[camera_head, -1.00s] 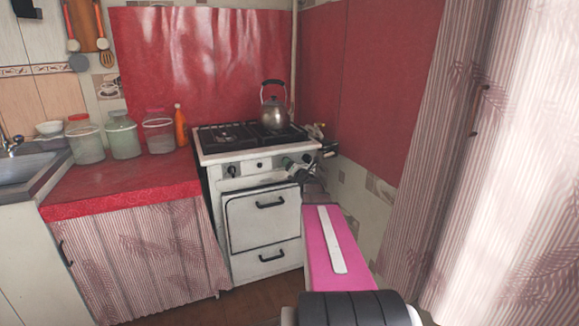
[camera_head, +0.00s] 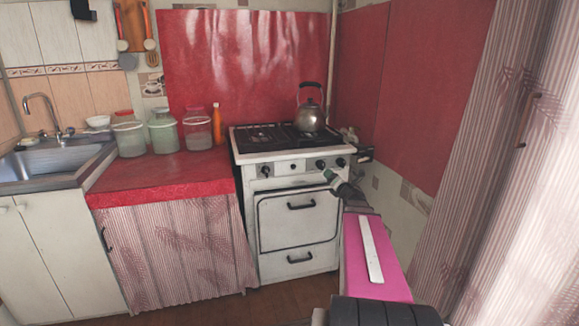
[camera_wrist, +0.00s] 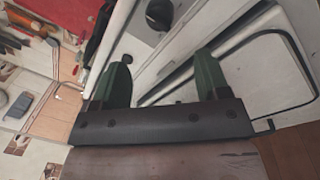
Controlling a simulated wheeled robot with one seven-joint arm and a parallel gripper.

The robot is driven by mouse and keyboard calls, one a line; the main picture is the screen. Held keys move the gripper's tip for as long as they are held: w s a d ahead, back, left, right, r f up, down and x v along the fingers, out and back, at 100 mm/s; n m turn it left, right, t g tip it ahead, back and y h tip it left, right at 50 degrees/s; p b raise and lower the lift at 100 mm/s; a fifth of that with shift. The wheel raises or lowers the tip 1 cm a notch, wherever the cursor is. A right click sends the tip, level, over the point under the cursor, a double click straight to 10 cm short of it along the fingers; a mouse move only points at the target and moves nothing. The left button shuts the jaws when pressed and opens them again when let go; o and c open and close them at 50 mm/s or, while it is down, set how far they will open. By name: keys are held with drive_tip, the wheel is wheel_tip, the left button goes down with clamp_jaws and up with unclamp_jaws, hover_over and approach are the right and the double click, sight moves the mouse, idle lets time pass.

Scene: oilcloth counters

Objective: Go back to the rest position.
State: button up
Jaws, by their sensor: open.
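My gripper (camera_head: 341,184) is in front of the stove's knob panel in the head view, at the far end of my pink and dark arm. In the wrist view my gripper (camera_wrist: 160,85) shows two green fingers standing apart with nothing between them. The white stove (camera_head: 297,225) is just beyond it, and its front and oven door also show in the wrist view (camera_wrist: 260,60). From these views I cannot tell exactly how wide the gap between the fingers and the stove is.
A steel kettle (camera_head: 311,117) stands on the stove top. Several jars (camera_head: 164,135) and an orange bottle (camera_head: 217,125) stand on the red counter (camera_head: 160,176). A sink (camera_head: 55,160) is at the left. Striped curtains (camera_head: 530,150) hang close at the right.

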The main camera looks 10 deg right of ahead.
drive_tip(key=s+a+f+m+g+h, duration=0.35)
drive_tip(key=f+m+g, duration=0.2)
drive_tip(key=m, duration=0.45)
drive_tip(key=s+a+f+m+g+h, duration=0.3)
drive_tip(key=a+f+m+g, duration=0.15)
drive_tip(key=f+m, duration=0.4)
drive_tip(key=s+a+f+m+g+y, duration=0.2)
drive_tip(key=s+a+f+m+g, duration=0.1)
drive_tip(key=s+a, duration=0.4)
drive_tip(key=s+a+f+m+g+y, duration=0.2)
drive_tip(key=s+a+m+g, duration=0.3)
drive_tip(key=s+a, duration=0.3)
drive_tip(key=shift+s+a+f+m, duration=0.25)
drive_tip(key=shift+a+f+m, duration=0.15)
drive_tip(key=shift+f+m, duration=0.35)
